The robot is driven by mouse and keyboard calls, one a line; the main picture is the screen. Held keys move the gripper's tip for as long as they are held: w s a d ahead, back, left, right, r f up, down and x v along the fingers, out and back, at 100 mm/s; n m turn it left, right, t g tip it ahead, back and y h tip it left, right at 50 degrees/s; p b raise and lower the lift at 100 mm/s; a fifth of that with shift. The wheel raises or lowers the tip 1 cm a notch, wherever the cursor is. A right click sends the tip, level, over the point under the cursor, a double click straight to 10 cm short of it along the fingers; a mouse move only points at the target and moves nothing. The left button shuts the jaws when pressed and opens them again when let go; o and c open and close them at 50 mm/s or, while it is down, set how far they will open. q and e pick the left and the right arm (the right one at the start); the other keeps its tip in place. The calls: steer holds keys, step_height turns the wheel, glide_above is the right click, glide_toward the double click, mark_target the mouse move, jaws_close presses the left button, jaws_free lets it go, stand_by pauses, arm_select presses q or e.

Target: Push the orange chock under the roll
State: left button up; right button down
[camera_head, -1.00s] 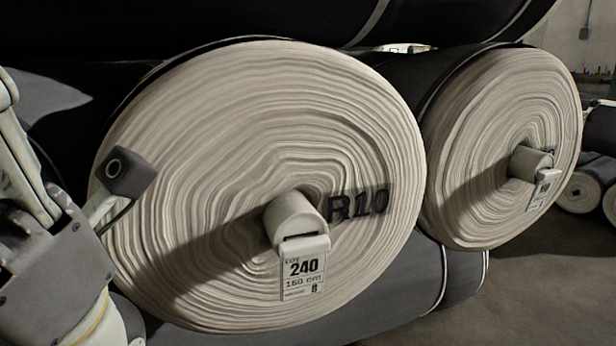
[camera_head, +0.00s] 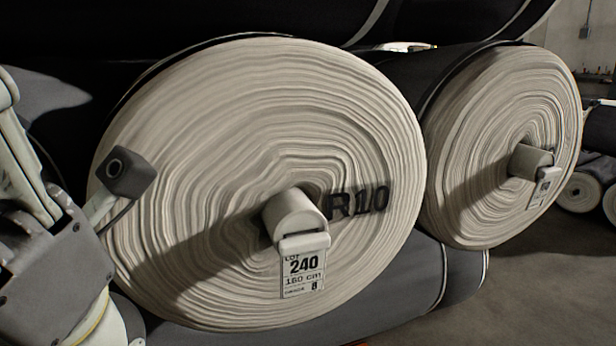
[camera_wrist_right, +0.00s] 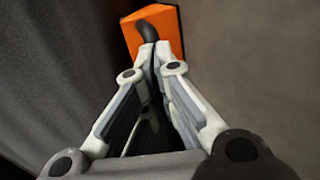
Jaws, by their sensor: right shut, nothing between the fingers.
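The orange chock (camera_wrist_right: 171,22) shows at the top of the right wrist view, on the floor beside a dark roll surface (camera_wrist_right: 60,70). A short black piece (camera_wrist_right: 148,32) sits on or in front of its near face. My right gripper (camera_wrist_right: 157,52) is shut with nothing between its fingers. Its tips are at the chock's near side; I cannot tell whether they touch it.
A second roll (camera_head: 475,150) stands to the right. Dark rolls lie above (camera_head: 250,15) and below (camera_head: 462,275). A tag reading 240 (camera_head: 303,275) hangs from the R10 core (camera_head: 292,215). Bare floor (camera_head: 540,265) is at right, and also right of the chock (camera_wrist_right: 260,70).

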steer(key=shift+s+d+p, duration=0.1)
steer(key=shift+s+d, duration=0.15)
steer(key=shift+s, duration=0.35)
steer(key=shift+s+d+p, duration=0.1)
steer(key=shift+s+d, duration=0.1)
steer(key=shift+s, duration=0.45)
steer(key=shift+s+d+p, duration=0.1)
steer(key=shift+s+d, duration=0.15)
steer(key=shift+s, duration=0.35)
